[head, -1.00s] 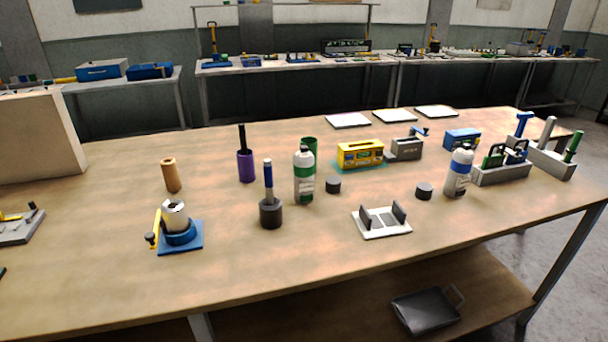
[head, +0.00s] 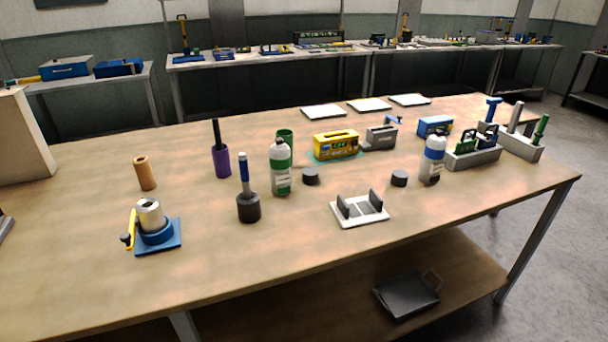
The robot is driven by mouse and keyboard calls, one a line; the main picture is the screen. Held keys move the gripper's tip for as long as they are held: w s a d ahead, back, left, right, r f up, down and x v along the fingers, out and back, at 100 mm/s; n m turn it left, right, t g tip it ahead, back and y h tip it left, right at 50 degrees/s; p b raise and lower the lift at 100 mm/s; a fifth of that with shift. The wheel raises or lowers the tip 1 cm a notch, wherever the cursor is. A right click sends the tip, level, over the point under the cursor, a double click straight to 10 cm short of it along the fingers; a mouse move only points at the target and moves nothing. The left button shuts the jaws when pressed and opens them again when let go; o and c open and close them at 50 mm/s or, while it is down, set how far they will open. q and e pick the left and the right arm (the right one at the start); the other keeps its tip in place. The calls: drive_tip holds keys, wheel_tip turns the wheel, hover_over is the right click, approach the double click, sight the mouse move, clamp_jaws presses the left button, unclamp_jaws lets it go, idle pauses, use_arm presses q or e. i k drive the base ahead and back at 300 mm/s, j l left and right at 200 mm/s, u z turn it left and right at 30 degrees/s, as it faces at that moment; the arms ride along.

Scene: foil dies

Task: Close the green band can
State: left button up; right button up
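The green band can (head: 281,168) is a white and grey bottle-shaped can with a green band near its top. It stands upright on the wooden table in the middle of the head view. A small dark round cap (head: 310,176) lies on the table just right of it. A similar can with a blue band (head: 433,160) stands further right, with another dark cap (head: 399,178) to its left. Whether the top of the green band can is open is too small to tell. Neither of my grippers shows in the head view.
A green cup (head: 285,139) stands close behind the green band can. A dark holder with a blue-handled tool (head: 248,206) stands front left, a white bracket (head: 360,208) front right. A yellow box (head: 336,145) is behind.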

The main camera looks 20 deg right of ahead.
sight(279, 157)
drive_tip(key=u, duration=0.25)
drive_tip(key=l+u, duration=0.4)
drive_tip(key=l, duration=0.15)
drive_tip(key=l+u, duration=0.45)
drive_tip(key=k+l, duration=0.1)
drive_tip(key=l, duration=0.7)
drive_tip(key=k+l+u, duration=0.1)
drive_tip(key=l, duration=0.3)
drive_tip(key=k+l, duration=0.15)
drive_tip(key=l, duration=0.25)
